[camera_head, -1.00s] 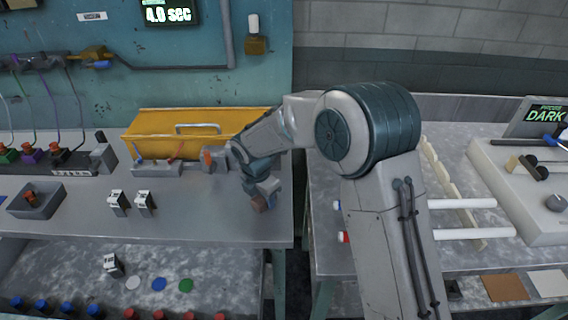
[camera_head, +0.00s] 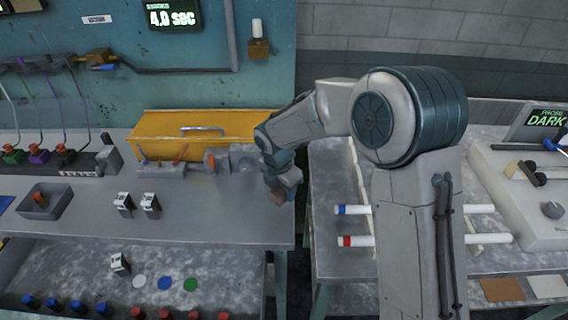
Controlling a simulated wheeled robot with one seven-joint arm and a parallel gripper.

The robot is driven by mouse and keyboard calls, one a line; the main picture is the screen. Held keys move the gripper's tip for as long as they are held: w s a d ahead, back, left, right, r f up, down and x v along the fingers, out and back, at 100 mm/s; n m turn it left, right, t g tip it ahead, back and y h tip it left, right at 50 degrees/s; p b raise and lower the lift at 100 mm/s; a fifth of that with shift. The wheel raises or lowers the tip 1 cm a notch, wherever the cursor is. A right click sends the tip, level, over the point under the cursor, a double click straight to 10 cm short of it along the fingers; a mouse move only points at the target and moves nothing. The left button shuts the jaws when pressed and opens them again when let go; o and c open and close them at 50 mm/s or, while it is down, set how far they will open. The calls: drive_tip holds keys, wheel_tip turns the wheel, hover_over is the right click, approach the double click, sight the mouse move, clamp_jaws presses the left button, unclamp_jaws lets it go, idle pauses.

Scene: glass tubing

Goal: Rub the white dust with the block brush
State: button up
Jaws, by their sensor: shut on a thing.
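My gripper (camera_head: 280,188) hangs over the right end of the left bench's grey top, shut on a small brown block that I take to be the block brush (camera_head: 277,197). The arm hides most of it, and its bristles cannot be made out. A round white patch (camera_head: 138,282), which may be the white dust, lies on the lower grey shelf, well left of my gripper and nearer the front. A blue patch (camera_head: 165,283) and a green patch (camera_head: 190,285) lie in a row beside it.
A yellow case (camera_head: 160,125) stands behind my gripper. Small white-and-dark blocks (camera_head: 123,203) stand on the bench top; another (camera_head: 120,263) stands near the white patch. Red and blue caps line the shelf's front. A gap separates the right bench (camera_head: 330,262), which holds white tubes (camera_head: 395,241).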

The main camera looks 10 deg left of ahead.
drive_tip(key=shift+r+p, duration=1.05)
drive_tip(key=shift+r, duration=0.6)
